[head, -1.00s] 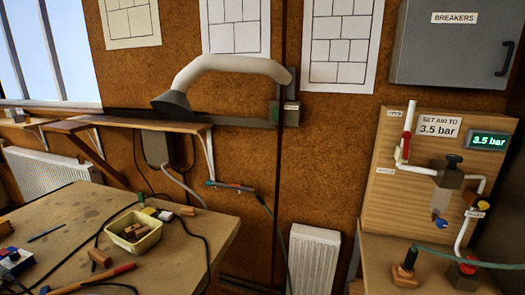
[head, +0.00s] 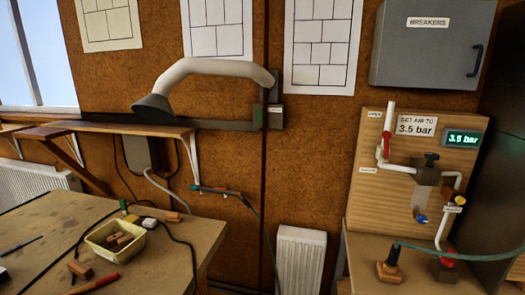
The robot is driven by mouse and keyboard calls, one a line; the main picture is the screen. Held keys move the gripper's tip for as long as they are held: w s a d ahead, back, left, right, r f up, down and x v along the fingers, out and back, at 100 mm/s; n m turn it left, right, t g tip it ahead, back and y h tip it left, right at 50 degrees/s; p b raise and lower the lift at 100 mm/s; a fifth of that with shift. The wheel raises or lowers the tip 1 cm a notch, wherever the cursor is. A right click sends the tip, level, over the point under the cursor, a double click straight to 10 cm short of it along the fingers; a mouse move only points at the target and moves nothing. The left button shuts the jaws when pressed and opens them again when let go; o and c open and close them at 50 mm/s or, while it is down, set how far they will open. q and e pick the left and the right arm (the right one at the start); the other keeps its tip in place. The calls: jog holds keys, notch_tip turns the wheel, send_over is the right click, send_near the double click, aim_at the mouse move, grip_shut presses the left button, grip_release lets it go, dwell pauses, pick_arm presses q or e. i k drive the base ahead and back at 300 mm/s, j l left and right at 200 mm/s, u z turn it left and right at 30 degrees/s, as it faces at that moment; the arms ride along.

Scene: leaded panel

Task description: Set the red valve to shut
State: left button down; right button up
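The red valve handle (head: 386,146) is on a white vertical pipe (head: 391,115) at the left of a wooden board (head: 440,142). The handle stands upright, roughly in line with the pipe. A small label reading OPEN (head: 375,114) is at its upper left. Another small label (head: 368,170) is at its lower left, too blurred to read surely. Neither of my grippers shows in the head view.
A green hose (head: 480,255) crosses below. A workbench (head: 170,250) stands at left, a radiator (head: 301,258) between.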

aim_at(386, 136)
jog(key=i+l+z, duration=0.1)
jog(key=z, duration=0.25)
jog(key=i+z, duration=0.2)
jog(key=z, duration=0.15)
jog(key=i+z, duration=0.15)
jog(key=z, duration=0.2)
